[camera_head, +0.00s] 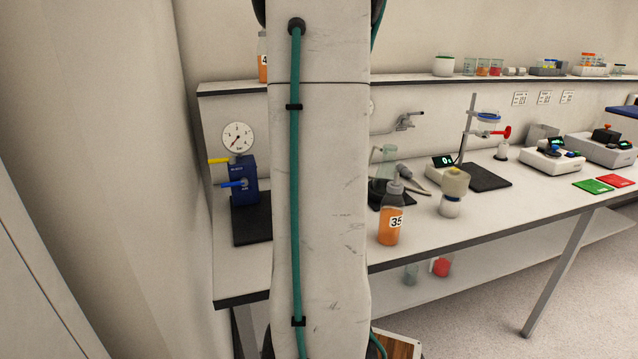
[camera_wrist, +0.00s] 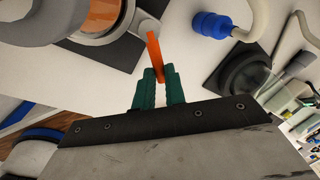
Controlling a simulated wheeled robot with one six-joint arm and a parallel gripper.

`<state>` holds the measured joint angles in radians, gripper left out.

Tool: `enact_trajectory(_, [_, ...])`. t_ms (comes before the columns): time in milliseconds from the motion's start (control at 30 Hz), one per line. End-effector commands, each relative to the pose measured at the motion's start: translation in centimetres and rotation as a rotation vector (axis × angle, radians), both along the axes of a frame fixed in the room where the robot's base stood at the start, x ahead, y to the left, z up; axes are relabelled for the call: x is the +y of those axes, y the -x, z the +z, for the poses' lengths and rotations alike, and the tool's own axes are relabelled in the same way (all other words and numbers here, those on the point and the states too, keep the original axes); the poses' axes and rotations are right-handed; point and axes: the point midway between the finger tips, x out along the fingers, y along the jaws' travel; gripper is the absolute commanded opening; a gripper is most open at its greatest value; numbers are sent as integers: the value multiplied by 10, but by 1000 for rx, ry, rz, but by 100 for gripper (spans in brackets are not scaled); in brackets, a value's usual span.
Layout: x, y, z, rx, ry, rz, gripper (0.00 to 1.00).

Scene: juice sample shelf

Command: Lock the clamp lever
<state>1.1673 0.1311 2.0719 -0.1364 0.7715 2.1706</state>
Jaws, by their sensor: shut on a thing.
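In the wrist view, an orange lever (camera_wrist: 153,50) stands between the green fingertips of my gripper (camera_wrist: 158,76). My gripper is shut on this lever near its lower end in the picture. The lever appears to be the clamp lever. It lies beside a device with a pale round part (camera_wrist: 105,32) and an orange part (camera_wrist: 102,16), on a black base (camera_wrist: 122,50). In the head view my arm hides the gripper and the lever. How far the lever is turned cannot be told.
Right of my gripper in the wrist view are a blue fitting (camera_wrist: 211,24) with a pale hose and a round dark base (camera_wrist: 244,70). In the head view, an orange bottle marked 35 (camera_head: 389,226) and a blue gauge block (camera_head: 240,182) stand on the bench (camera_head: 430,246).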

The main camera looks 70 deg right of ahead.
Motion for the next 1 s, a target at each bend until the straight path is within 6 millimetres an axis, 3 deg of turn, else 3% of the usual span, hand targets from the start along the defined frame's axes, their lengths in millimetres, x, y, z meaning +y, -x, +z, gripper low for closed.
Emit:
enact_trajectory(400, [1, 0, 0, 2, 0, -5, 0])
enact_trajectory(433, [1, 0, 0, 2, 0, -5, 15])
enact_trajectory(500, [2, -1, 0, 2, 0, -5, 34])
enact_trajectory(833, [2, -2, 3, 1, 1, -2, 34])
enact_trajectory(1000, [6, -2, 25, -1, 4, -3, 34])
